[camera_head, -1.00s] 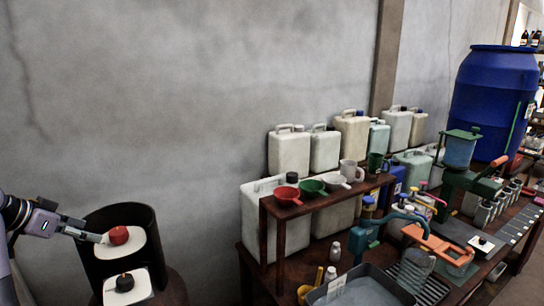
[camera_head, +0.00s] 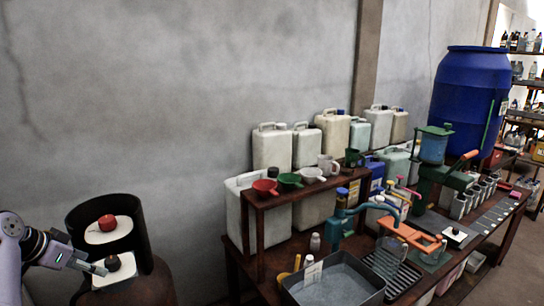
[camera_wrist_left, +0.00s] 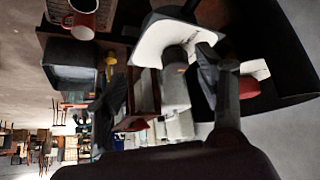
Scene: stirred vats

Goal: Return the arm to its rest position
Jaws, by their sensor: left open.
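My left gripper (camera_head: 100,268) is at the lower left in the head view, with its fingertips pointing right. It is open and nothing shows between its fingers. In the picture its tips lie just in front of a black knob (camera_head: 113,262) on a white plate (camera_head: 121,278); whether they touch cannot be told. A red knob (camera_head: 106,221) sits on a second white plate (camera_head: 122,230) higher up. In the left wrist view the gripper's fingers frame a white plate (camera_wrist_left: 152,44), with a red piece (camera_wrist_left: 248,87) at the right. My right gripper is not in view.
A dark curved shield (camera_head: 140,215) stands behind the knobs, close to my left gripper. A bench at the right holds a grey tray (camera_head: 310,294), a small shelf (camera_head: 310,192) with funnels, and a green press (camera_head: 430,175). A bare wall fills the upper left.

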